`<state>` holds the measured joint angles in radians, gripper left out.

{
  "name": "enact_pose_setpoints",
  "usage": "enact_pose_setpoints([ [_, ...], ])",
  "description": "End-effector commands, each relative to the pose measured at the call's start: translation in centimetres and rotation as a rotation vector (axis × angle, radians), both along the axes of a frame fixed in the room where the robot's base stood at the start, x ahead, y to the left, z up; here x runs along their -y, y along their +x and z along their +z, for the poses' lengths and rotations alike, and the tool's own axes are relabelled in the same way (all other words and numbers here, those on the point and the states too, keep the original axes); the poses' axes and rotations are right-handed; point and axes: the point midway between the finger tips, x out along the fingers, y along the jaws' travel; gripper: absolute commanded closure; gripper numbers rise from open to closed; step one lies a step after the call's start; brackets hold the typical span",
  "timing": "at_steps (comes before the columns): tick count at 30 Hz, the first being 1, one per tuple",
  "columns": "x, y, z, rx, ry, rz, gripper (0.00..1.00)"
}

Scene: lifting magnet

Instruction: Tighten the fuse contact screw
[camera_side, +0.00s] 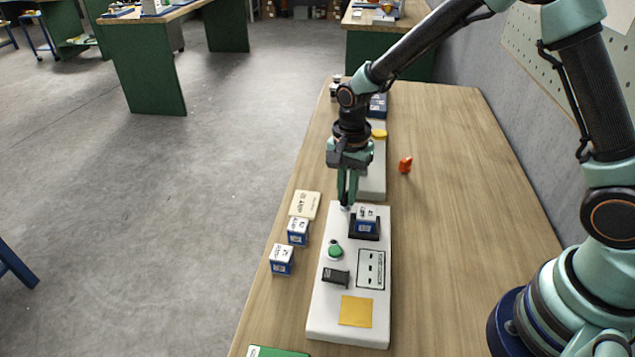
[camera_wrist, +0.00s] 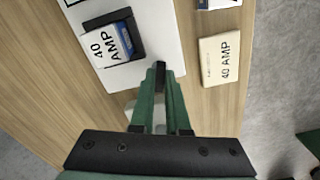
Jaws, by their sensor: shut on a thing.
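A white panel (camera_side: 322,305) lies on the bench, with a fuse (camera_side: 366,222) marked 40 AMP in a black holder (camera_side: 363,236) near its far end. The fuse also shows in the wrist view (camera_wrist: 107,44), beside my fingers. My gripper (camera_side: 346,205) points straight down at the panel's far left corner, left of the holder. In the wrist view, my gripper (camera_wrist: 158,72) has its green fingers close together near the panel's edge. The fingers are shut on the fuse contact screw, which they almost wholly hide.
Two loose fuses (camera_side: 298,231) (camera_side: 282,259) and a beige 40 AMP block (camera_side: 305,204) stand left of the panel. The panel also carries a green button (camera_side: 335,251), a black switch (camera_side: 335,276) and a yellow label (camera_side: 355,311). An orange object (camera_side: 405,164) lies right of my gripper. The bench's right side is mostly clear.

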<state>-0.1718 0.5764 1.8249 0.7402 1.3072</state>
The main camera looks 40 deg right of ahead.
Motion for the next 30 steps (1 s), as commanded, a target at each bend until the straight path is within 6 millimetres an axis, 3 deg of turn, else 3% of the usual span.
enact_pose_setpoints([
  [1, 0.0, 0.0, 0.2, -0.001, 0.0, 0.001, 0.83],
  [3, 0.0, 0.0, 0.2, 0.0, 0.0, 0.001, 0.56],
  [16, 0.0, 0.1, 0.7, 0.002, 0.001, 0.001, 0.56],
  [30, 0.0, 0.1, 9.4, 0.004, 0.001, 0.001, 0.56],
])
